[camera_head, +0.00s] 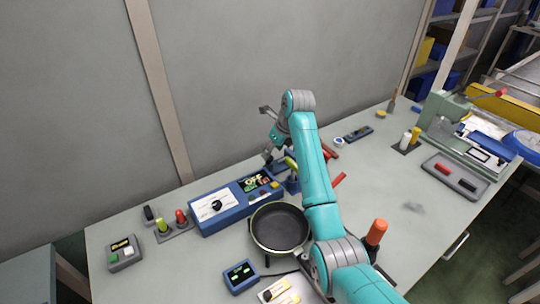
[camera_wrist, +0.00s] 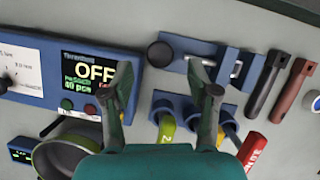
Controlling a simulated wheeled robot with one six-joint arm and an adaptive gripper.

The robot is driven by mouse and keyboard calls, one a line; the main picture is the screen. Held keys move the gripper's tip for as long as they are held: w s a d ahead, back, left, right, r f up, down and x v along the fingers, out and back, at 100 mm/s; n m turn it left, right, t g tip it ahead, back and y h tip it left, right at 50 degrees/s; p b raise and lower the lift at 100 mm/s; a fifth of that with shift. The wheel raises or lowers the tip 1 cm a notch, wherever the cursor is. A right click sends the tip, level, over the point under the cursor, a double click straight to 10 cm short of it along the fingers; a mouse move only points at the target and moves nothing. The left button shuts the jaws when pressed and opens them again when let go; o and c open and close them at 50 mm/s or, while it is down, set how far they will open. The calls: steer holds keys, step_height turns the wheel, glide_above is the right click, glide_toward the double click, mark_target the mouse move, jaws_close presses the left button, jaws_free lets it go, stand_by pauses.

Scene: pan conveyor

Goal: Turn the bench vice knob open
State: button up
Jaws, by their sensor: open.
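The bench vice (camera_wrist: 220,62) has a blue body with a metal bar and jaws, and lies at the top middle of the wrist view. Its round black knob (camera_wrist: 160,53) is at the left end. My gripper (camera_wrist: 161,78) is open and empty. Its two fingers stand to the left and right of the knob in the picture, with the knob just beyond the gap. I cannot tell whether either finger touches the vice; the right fingertip overlaps its body in the picture. In the head view my arm hides most of the vice.
A blue control box (camera_head: 235,203) with an OFF display stands left of the vice. A dark pan (camera_head: 280,228) is in front. A blue holder (camera_wrist: 178,103) with green and yellow handles is close below the vice. Dark and brown bars (camera_wrist: 292,88) lie right.

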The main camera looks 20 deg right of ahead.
mark_target(271, 158)
steer(key=shift+x, duration=1.75)
jaws_close()
